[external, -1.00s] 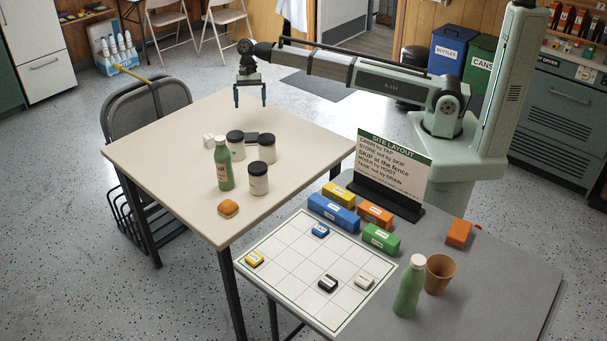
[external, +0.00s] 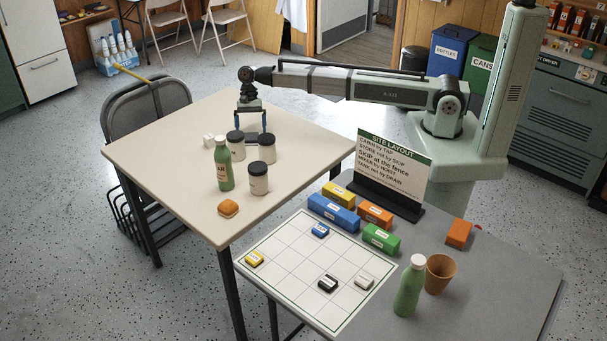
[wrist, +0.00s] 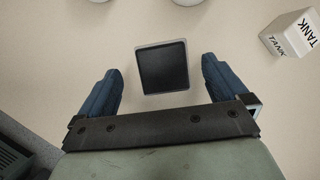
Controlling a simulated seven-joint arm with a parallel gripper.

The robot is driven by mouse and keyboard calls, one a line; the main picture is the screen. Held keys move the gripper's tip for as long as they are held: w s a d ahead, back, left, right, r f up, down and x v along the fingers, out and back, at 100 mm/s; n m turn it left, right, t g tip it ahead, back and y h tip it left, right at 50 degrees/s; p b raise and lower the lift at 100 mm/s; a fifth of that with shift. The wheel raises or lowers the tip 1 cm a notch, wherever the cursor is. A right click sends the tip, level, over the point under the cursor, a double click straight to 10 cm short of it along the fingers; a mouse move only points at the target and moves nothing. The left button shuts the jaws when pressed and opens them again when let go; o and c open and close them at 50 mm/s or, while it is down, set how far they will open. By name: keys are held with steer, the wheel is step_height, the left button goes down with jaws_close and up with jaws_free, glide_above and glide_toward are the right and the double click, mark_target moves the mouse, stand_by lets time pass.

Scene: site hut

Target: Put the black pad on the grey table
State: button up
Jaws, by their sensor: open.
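The black pad (wrist: 162,67) is a flat dark square with a pale rim, lying on the cream table (external: 180,190). In the external view it (external: 252,137) shows as a dark patch between the jars, partly hidden. My gripper (external: 251,125) is open and points down over the pad, empty. In the wrist view the pad lies between the two blue fingers, with a gap on each side. I cannot tell the exact height of the fingertips above the table. The grey table (external: 490,290) stands at the lower right, in front of my base.
Dark-lidded jars (external: 258,180), a green bottle (external: 223,168) and a white TANK cube (wrist: 292,34) stand close to the pad. An orange bun (external: 228,209) lies nearer. The grey table holds a gridded board (external: 290,268), coloured blocks, a sign, a bottle and a cup (external: 440,275); its front right is clear.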

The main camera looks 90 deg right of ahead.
mark_target(251, 138)
steer(key=x, duration=0.3)
steer(key=shift+w+a+f, duration=0.1)
steer(key=shift+f, duration=0.15)
steer(key=shift+r, duration=0.1)
steer(key=c, duration=1.1)
